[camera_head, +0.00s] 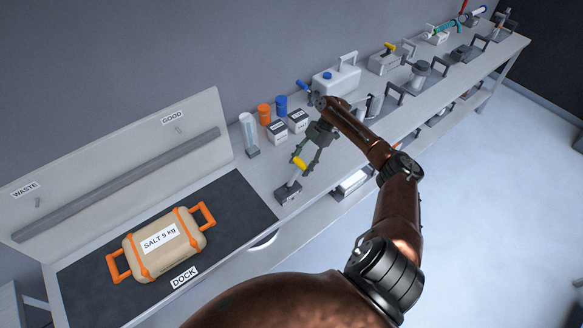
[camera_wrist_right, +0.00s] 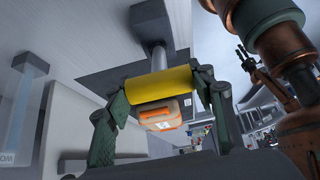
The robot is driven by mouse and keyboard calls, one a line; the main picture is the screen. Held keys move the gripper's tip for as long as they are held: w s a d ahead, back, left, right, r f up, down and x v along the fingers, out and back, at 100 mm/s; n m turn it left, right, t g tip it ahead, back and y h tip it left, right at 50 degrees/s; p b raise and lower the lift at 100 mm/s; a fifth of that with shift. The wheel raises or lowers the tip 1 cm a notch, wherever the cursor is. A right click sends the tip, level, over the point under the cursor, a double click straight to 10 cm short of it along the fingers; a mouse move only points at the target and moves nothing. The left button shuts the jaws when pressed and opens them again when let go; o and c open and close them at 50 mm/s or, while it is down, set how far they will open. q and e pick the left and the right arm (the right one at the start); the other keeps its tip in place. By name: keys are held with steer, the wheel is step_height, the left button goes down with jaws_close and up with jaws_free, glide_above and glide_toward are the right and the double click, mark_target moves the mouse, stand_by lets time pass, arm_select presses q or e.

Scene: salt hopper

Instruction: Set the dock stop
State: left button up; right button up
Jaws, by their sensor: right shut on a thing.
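The dock stop is a lever with a yellow handle (camera_head: 299,163) and a grey base (camera_head: 288,192) at the right end of the dark dock mat (camera_head: 245,200). My right gripper (camera_head: 305,160) is at the yellow handle. In the right wrist view its green fingers are closed on both ends of the yellow handle (camera_wrist_right: 160,85), with the grey rod (camera_wrist_right: 158,55) running from it to the base. A tan salt case (camera_head: 162,243) with orange handles lies on the mat; it also shows in the right wrist view (camera_wrist_right: 160,115). My left gripper is not in view.
A tilted board (camera_head: 110,150) with WASTE and GOOD labels stands behind the mat. A clear cylinder (camera_head: 248,130), orange and blue capped bottles, small boxes (camera_head: 298,121) and a white jug (camera_head: 336,80) stand close behind my right gripper. More fixtures line the bench to the right.

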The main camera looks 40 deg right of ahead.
steer(key=shift+s+d+f+b, duration=0.2)
steer(key=shift+d+f+b, duration=0.25)
steer(key=shift+d+f, duration=0.25)
steer(key=o, duration=1.7)
steer(key=shift+w+d, duration=0.1)
steer(key=shift+r, duration=0.1)
steer(key=v, duration=1.2)
